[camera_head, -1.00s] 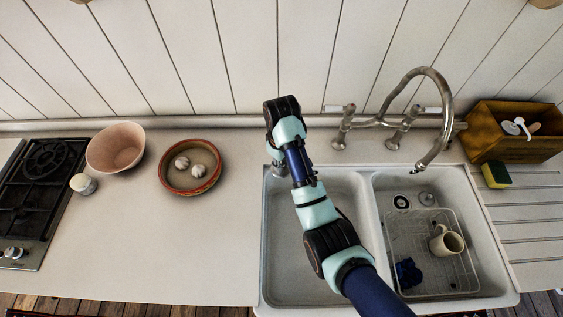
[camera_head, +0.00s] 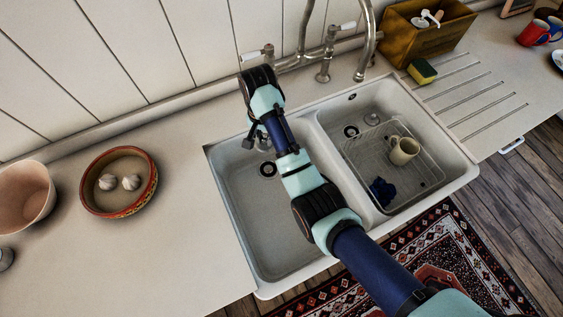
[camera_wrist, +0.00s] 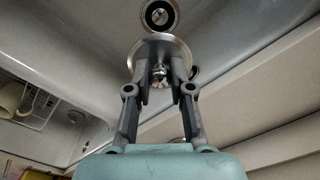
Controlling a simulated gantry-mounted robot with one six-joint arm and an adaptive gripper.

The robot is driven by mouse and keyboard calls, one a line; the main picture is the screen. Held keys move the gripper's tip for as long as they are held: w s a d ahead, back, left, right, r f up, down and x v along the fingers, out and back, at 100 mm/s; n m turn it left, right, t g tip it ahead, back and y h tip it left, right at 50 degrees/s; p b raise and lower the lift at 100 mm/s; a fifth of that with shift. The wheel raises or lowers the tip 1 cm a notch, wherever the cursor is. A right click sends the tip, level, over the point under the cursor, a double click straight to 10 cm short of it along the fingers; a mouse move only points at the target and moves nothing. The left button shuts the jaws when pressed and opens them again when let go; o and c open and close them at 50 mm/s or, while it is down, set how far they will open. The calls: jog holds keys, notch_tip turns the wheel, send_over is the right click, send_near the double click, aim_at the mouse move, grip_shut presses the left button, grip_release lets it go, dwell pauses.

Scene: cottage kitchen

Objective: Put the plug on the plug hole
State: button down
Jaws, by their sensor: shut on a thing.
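My gripper (camera_wrist: 160,78) is shut on the knob of the plug (camera_wrist: 137,55), a round metal disc, in the wrist view. The plug hole (camera_wrist: 158,14), a dark ring with a metal centre, shows just beyond the disc's edge, and the two overlap a little in that view. In the head view my gripper (camera_head: 256,141) is at the back of the left basin (camera_head: 285,235), and that basin's plug hole (camera_head: 267,170) shows just below it. The plug is mostly hidden there. The gap between plug and basin floor is hard to judge.
The right basin holds another drain (camera_head: 351,131), a wire rack (camera_head: 415,165), a cream mug (camera_head: 403,151) and a blue cloth (camera_head: 382,192). The tap (camera_head: 365,40) rises behind the sinks. A bowl with garlic (camera_head: 128,208) stands on the counter at left.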

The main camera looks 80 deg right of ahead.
jog(key=shift+s+d, duration=0.1)
jog(key=shift+f, duration=0.15)
jog(key=b, duration=0.9)
send_over(268, 169)
notch_tip(268, 169, down, 15)
jog(key=shift+r, duration=0.1)
jog(key=shift+f+b, duration=0.75)
jog(key=shift+f, duration=1.7)
jog(key=shift+d, duration=0.1)
jog(key=shift+f, duration=0.15)
jog(key=c, duration=1)
grip_release()
